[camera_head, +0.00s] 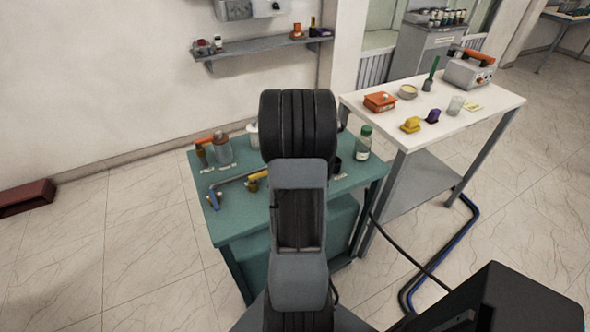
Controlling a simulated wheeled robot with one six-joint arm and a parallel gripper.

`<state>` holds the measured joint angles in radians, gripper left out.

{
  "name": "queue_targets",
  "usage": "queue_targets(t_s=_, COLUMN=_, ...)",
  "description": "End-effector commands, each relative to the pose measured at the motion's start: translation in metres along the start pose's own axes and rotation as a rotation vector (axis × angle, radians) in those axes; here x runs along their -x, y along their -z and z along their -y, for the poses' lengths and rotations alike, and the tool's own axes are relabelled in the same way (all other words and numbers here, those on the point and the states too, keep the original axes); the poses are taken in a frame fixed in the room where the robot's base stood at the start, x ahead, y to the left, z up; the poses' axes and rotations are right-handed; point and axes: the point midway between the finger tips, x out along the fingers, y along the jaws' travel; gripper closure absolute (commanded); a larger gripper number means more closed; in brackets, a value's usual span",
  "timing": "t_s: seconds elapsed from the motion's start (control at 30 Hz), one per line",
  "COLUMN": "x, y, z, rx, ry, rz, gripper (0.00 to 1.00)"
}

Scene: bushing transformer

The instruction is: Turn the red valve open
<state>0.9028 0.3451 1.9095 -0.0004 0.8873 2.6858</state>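On the teal table (235,226) stands a small brass-coloured piece with an orange-red handle (205,140), near the back left corner. It looks like a valve, but it is too small to tell whether it is the red valve or how its handle is set. A grey bent bar with a blue end (214,197) lies nearer the front left, and a yellow-brass piece (254,182) is beside my arm. My arm rises through the middle of the view and hides the centre of the teal table. My gripper does not show.
Bottles (363,143) stand on the teal table's right side. A white table (448,118) at right holds an orange box (380,101) and several small items. A wall shelf (262,45) is behind. Cables (440,250) lie on the floor at right. Floor at left is mostly clear.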

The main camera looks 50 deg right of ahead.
Motion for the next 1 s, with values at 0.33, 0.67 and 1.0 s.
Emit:
queue_targets(t_s=0.33, x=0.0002, y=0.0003, z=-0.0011, rx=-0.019, ry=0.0, rz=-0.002, gripper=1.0)
queue_targets(t_s=0.67, x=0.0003, y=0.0, z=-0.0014, rx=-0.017, ry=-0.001, rz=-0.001, gripper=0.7)
queue_targets(t_s=1.0, x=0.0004, y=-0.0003, z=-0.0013, rx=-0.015, ry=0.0, rz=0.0, gripper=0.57)
